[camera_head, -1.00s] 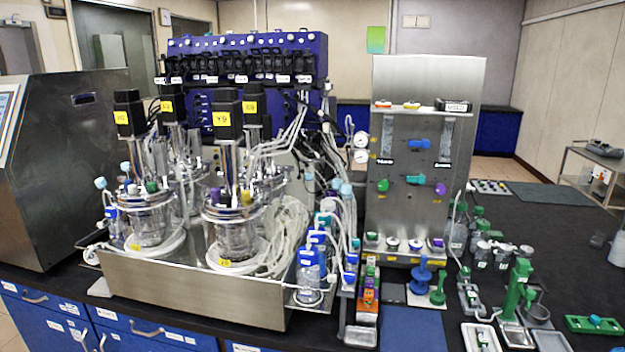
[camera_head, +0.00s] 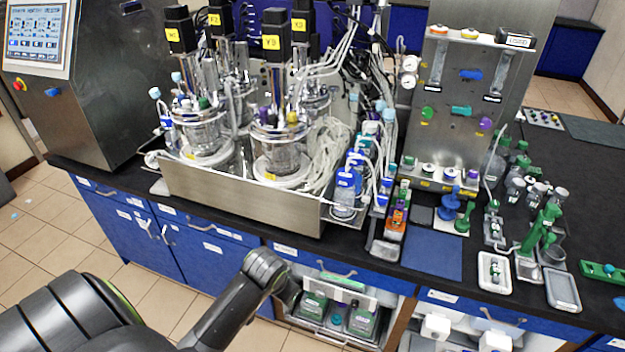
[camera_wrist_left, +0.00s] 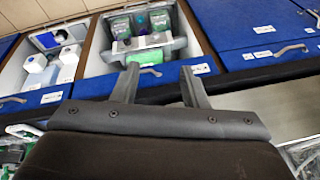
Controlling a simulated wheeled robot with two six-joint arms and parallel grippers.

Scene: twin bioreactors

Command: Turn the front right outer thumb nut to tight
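The front right bioreactor vessel (camera_head: 283,144), with a black motor labelled Y9 (camera_head: 272,45) above it, stands in the steel tray on the bench. Its metal head plate (camera_head: 282,126) carries purple and yellow caps; the outer thumb nut is too small to make out. My left arm comes in from the lower left of the head view, below and in front of the bench; its gripper is not clearly seen there. In the left wrist view my left gripper (camera_wrist_left: 158,84) has its two fingers apart with nothing between them. My right gripper is in neither view.
The front left vessel (camera_head: 204,133) stands beside it, with two more behind. The steel tray wall (camera_head: 240,199) runs along the front. Bottles and tubing crowd the right of the tray. Blue cabinets (camera_head: 130,233) and an open drawer (camera_wrist_left: 88,60) lie below the bench.

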